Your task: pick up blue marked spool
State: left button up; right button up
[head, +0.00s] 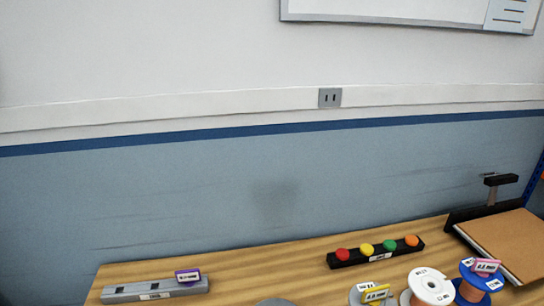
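A spool with a blue flange (484,275) and copper-coloured winding stands at the lower right of the wooden table in the head view. A pink label tag lies at its top. A white-flanged spool (432,285) with copper winding stands just left of it. Another pale spool (368,292) with a yellow tag (377,293) is left of that, cut off by the bottom edge. Neither of my grippers is in view.
A black bar with red, yellow, green and orange knobs (376,252) lies behind the spools. A grey slotted block (150,291) with a purple tag (188,276) is at the left. A brown board (510,242) is at the right.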

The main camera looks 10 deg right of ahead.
aim_at(471, 290)
jog(key=l+z, duration=0.3)
jog(key=z, duration=0.15)
jog(key=l+z, duration=0.65)
jog(key=z, duration=0.25)
jog(key=i+u, duration=0.1)
jog(key=u, duration=0.45)
jog(key=i+l+u, duration=0.15)
jog(key=l+u, duration=0.35)
jog(key=l, duration=0.45)
jog(key=l+u, duration=0.45)
jog(key=l, duration=0.5)
